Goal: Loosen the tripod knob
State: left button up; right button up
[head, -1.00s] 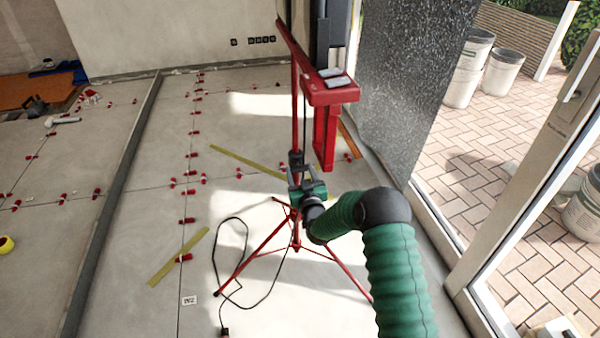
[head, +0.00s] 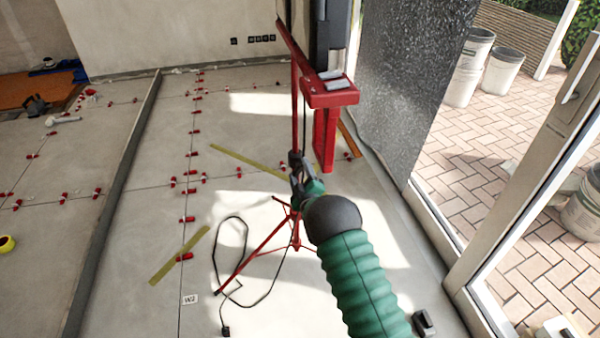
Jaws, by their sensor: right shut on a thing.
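A red tripod (head: 248,262) stands on the tiled floor in the middle of the head view, its legs spread. Its red column (head: 294,110) rises to a red bracket (head: 331,95). My right gripper (head: 296,160) is at the column, at a dark clamp part where the tripod knob sits. It is shut on the knob, which is small and mostly hidden by the gripper and my green-sleeved right arm. The arm also covers part of the tripod's right side. My left gripper is not in view.
A black cable (head: 244,245) loops on the floor left of the tripod. A dark speckled slab (head: 405,80) and a glass door frame (head: 530,200) stand at the right.

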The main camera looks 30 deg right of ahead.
jog(key=n, duration=0.3)
jog(key=shift+a+f+n, duration=0.15)
jog(key=shift+f+n, duration=0.05)
jog(key=shift+n, duration=0.1)
jog(key=shift+f+n, duration=0.1)
jog(key=shift+n, duration=1.7)
jog(key=shift+f, duration=0.1)
jog(key=o, duration=1.4)
jog(key=shift+r, duration=0.2)
jog(key=shift+s, duration=0.1)
jog(key=shift+s+a+r, duration=0.1)
jog(key=shift+s, duration=0.25)
jog(key=p+v, duration=0.4)
jog(key=v, duration=1.2)
